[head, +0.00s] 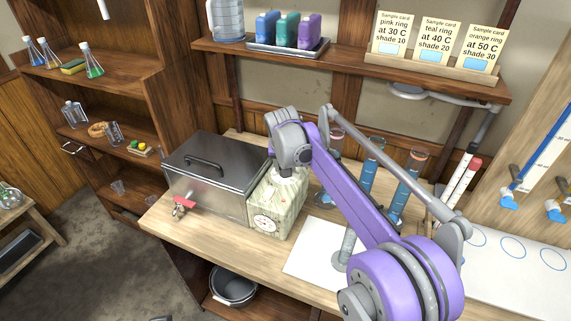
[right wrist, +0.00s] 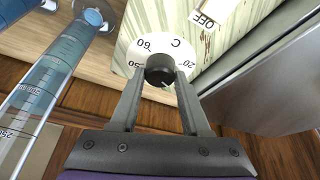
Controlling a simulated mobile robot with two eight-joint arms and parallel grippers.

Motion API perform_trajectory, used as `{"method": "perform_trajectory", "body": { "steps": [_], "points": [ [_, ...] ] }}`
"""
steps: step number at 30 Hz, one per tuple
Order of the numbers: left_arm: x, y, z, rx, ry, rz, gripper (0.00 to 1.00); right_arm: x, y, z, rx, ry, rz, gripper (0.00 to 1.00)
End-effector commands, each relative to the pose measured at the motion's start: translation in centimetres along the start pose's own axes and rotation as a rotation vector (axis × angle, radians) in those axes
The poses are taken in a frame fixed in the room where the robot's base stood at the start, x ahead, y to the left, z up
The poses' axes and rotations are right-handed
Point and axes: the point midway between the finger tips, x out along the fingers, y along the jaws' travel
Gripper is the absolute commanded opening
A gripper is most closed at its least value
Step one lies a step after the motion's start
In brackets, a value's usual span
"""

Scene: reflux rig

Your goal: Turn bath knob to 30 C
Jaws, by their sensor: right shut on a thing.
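The bath is a steel tank (head: 215,170) with a lid, joined to a pale green striped control box (head: 278,203). In the right wrist view, a black knob (right wrist: 160,70) sits on a white dial (right wrist: 133,48) marked C, 20, 50 and 60. My right gripper (right wrist: 160,84) is shut on this knob, one finger on each side. A small pale mark on the knob seems to point down and slightly right in that view; the dial numbers there are hidden. In the head view my right wrist (head: 290,145) covers the knob.
Blue-filled cylinders (head: 370,165) stand right of the box. Sample cards (head: 435,38) stand on the shelf above. A red-handled tap (head: 181,205) sticks out of the tank.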

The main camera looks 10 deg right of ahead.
Motion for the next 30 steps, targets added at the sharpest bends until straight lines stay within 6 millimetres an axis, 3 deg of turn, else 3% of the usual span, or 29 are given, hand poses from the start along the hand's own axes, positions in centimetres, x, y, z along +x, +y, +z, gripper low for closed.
{"method": "perform_trajectory", "body": {
  "steps": [9, 24, 25, 30],
  "points": [
    [-0.37, 0.00, -0.41, 0.000, 0.004, 0.000, 0.00, -0.03, -0.07, 0.00, 0.097, -0.003, 0.040, 0.00],
    [-0.39, 0.00, -0.43, 0.000, 0.004, 0.000, 0.00, 0.03, -0.06, 0.06, 0.113, -0.004, 0.046, 0.00],
    [-0.39, 0.00, -0.43, 0.000, 0.004, 0.000, 0.00, 0.03, -0.06, 0.06, 0.112, -0.004, 0.046, 0.50],
    [-0.39, 0.00, -0.44, 0.000, 0.004, 0.000, 0.00, 0.02, -0.06, 0.04, 0.112, -0.004, 0.046, 0.77]
  ]
}}
